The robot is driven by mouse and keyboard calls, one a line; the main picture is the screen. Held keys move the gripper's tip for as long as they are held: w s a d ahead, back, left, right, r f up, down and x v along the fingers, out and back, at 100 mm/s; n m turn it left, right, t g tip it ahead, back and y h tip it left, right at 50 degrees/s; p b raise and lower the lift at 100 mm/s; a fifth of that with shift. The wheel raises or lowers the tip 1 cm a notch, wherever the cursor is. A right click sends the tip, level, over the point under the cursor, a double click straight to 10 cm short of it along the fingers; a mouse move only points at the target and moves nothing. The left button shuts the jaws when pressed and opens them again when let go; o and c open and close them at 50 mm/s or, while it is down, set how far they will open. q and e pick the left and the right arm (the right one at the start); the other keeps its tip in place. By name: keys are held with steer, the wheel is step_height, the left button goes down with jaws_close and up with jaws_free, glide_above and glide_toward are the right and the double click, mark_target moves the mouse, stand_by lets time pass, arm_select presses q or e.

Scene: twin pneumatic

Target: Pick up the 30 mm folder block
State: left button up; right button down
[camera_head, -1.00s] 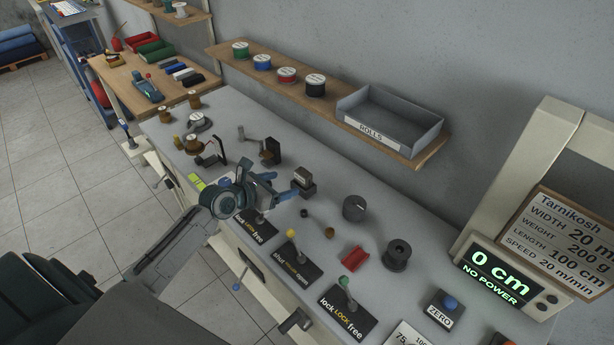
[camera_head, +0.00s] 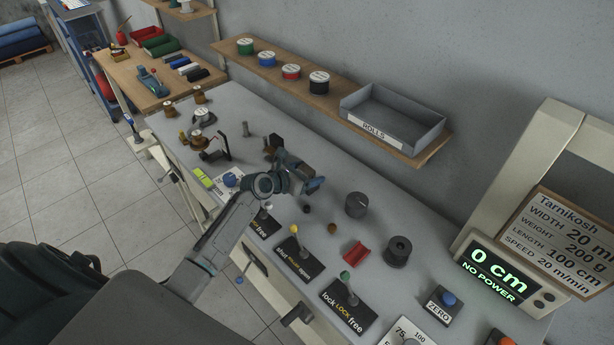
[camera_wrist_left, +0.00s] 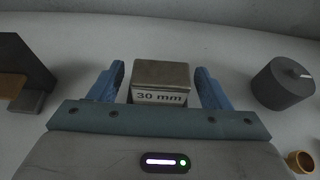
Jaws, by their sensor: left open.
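The 30 mm folder block (camera_wrist_left: 160,72) is a small grey-brown metal block with a pale "30 mm" label on its front. In the left wrist view it sits upright on the grey bench between the two blue fingers of my left gripper (camera_wrist_left: 160,88). The fingers are open, one on each side, with narrow gaps to the block. In the head view my left gripper (camera_head: 303,174) is low over the bench and hides the block. My right gripper is not in view.
A dark round knob-like cylinder (camera_wrist_left: 283,83) stands right of the block, with a brass ring (camera_wrist_left: 300,161) nearer. A dark bracket (camera_wrist_left: 22,72) stands at left. In the head view, a red piece (camera_head: 355,252) and a black spool (camera_head: 397,252) lie farther right; the wall shelf (camera_head: 330,102) is behind.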

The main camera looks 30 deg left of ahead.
arm_select(q)
steer(key=shift+r, duration=0.1)
steer(key=c, duration=1.2)
